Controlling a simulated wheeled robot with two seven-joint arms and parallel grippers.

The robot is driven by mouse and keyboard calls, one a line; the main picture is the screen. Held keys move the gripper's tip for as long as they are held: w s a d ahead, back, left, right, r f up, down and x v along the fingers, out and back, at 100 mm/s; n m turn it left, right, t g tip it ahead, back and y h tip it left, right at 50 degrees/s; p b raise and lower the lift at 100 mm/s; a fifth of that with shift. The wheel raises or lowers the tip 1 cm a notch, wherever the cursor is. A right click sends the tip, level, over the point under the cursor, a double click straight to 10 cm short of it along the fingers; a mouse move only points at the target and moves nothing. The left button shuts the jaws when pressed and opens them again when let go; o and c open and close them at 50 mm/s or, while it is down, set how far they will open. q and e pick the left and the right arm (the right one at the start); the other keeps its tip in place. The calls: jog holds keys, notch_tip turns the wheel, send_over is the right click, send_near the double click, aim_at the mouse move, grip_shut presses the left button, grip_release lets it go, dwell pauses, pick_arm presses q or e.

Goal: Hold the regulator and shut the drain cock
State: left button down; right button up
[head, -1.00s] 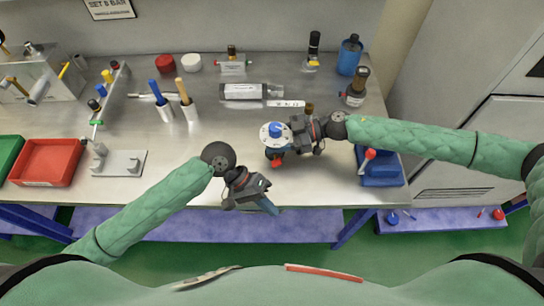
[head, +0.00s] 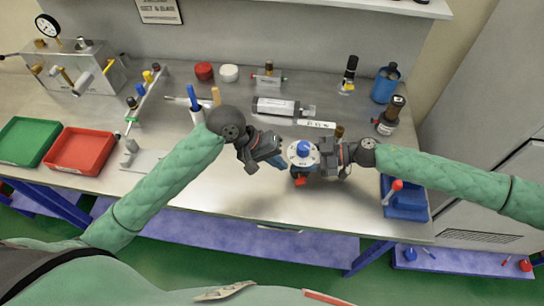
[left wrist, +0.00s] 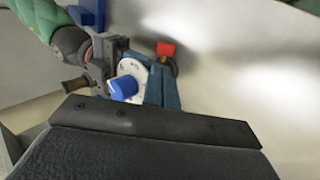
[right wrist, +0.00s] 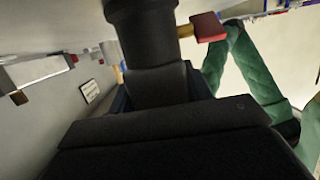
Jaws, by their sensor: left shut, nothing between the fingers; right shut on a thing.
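The regulator (head: 302,153), with a pale round face and a blue knob, is held above the bench by my right gripper (head: 326,155). That gripper is shut on its body, which shows as a dark cylinder in the right wrist view (right wrist: 145,35). The red drain cock handle (head: 299,180) sticks out at its lower end; it also shows in the left wrist view (left wrist: 166,49) and, on a brass stem, in the right wrist view (right wrist: 208,27). My left gripper (head: 279,161) is shut and empty, just left of the regulator. Whether its fingertips touch it cannot be told.
A grey cylinder (head: 276,107) and a small label plate (head: 316,124) lie behind the regulator. Red (head: 82,150) and green (head: 28,141) trays are at left. The front middle bench is clear.

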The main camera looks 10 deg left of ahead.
aim_at(302, 181)
pick_arm(q)
jog(key=x, duration=0.8)
jog(key=shift+d+f, duration=0.15)
jog(key=shift+f, duration=0.15)
pick_arm(e)
jog(key=shift+f, duration=0.1)
